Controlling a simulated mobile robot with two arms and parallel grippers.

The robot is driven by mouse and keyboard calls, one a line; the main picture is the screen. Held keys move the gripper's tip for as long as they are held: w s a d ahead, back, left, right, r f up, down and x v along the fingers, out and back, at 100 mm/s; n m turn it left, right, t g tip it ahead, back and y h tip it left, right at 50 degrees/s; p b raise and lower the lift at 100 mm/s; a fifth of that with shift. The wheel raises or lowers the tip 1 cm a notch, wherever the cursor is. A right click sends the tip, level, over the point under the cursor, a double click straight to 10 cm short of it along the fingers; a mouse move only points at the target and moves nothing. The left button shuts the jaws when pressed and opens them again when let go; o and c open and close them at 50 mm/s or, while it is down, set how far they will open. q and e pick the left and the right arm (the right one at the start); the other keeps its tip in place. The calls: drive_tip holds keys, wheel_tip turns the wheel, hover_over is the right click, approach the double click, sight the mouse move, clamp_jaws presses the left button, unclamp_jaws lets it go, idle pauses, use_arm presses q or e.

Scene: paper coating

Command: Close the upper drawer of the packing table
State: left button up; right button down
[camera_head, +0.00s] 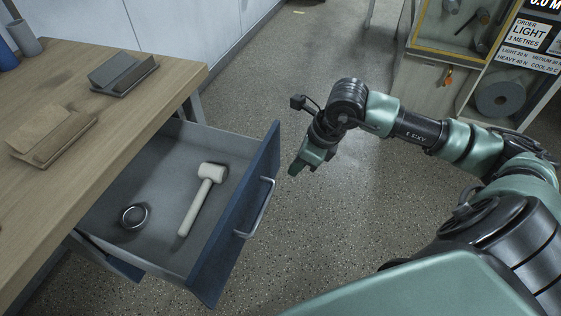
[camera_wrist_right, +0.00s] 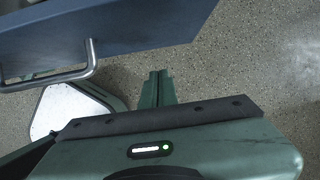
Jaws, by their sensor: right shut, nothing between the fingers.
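The upper drawer (camera_head: 232,225) of the packing table (camera_head: 150,105) stands pulled out, with a blue front and a metal bar handle (camera_head: 256,208). A white mallet (camera_head: 195,208) and a metal ring (camera_head: 134,216) lie inside it. My right gripper (camera_head: 295,170) is shut and empty, to the right of the drawer front and apart from it. In the right wrist view, the drawer front (camera_wrist_right: 150,25) and its handle (camera_wrist_right: 65,75) show at the upper left, beyond the shut fingers (camera_wrist_right: 157,82). My left gripper is out of view.
A lower drawer (camera_head: 105,257) shows below the upper one. A shelf unit (camera_head: 500,60) with rolls stands at the upper right. The speckled floor (camera_head: 330,215) between the drawer and my arm is clear.

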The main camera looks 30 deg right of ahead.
sight(272, 173)
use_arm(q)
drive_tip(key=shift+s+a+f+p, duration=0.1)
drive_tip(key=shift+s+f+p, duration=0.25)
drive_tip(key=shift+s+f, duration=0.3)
use_arm(e)
drive_tip(key=w+a, duration=0.2)
drive_tip(key=w, duration=0.1)
drive_tip(key=shift+w+a, duration=0.1)
drive_tip(key=shift+a, duration=0.15)
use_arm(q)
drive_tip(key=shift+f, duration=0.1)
